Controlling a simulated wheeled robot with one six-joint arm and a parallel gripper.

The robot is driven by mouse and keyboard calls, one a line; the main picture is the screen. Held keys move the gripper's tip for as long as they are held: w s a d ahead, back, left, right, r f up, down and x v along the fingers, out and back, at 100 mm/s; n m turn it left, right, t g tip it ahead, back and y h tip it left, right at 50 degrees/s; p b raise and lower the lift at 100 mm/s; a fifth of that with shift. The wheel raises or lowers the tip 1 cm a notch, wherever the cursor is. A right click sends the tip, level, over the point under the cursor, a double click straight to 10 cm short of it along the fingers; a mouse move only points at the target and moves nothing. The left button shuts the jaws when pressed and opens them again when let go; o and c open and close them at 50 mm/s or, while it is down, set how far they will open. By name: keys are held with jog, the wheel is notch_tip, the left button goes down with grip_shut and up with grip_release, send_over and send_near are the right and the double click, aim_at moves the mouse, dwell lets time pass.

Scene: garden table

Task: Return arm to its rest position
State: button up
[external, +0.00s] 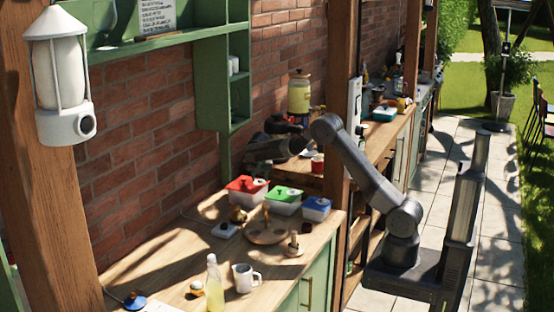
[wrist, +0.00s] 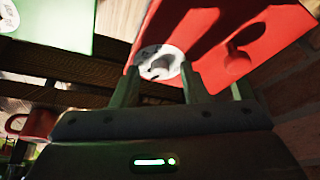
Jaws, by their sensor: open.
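My gripper (external: 250,152) hangs dark and shaded at the end of my bent arm in the external view, in front of the brick wall and above the red-lidded box (external: 247,186). In the wrist view its fingers (wrist: 188,82) stand apart, with nothing seen held between them. The red lid (wrist: 215,45), with a white round patch and a knob, fills the upper right beyond the fingers. The fingers overlap the lid's edge in that view; I cannot tell the gap between them. Part of a green lid (wrist: 50,25) shows at upper left.
Green-lidded (external: 284,195) and blue-lidded (external: 317,208) boxes stand beside the red one. A bottle (external: 214,285), a white mug (external: 245,278) and a wooden plate (external: 265,236) are on the front counter. A wooden post (external: 339,90) stands close to my arm. A red mug (external: 318,164) stands behind.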

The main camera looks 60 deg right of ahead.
jog(key=shift+s+d+r+n+t+p, duration=0.15)
jog(key=shift+n+t+p, duration=0.25)
jog(key=shift+n+p, duration=0.6)
jog(key=n+y+p, duration=0.1)
jog(key=n+p, duration=0.2)
jog(key=shift+s+r+n+t, duration=0.1)
jog(key=shift+n+t, duration=0.3)
jog(key=shift+r+b, duration=0.2)
jog(key=shift+b, duration=0.1)
jog(key=b+v, duration=0.2)
jog(key=v, duration=1)
jog(key=shift+s+d, duration=0.2)
dwell(1.1)
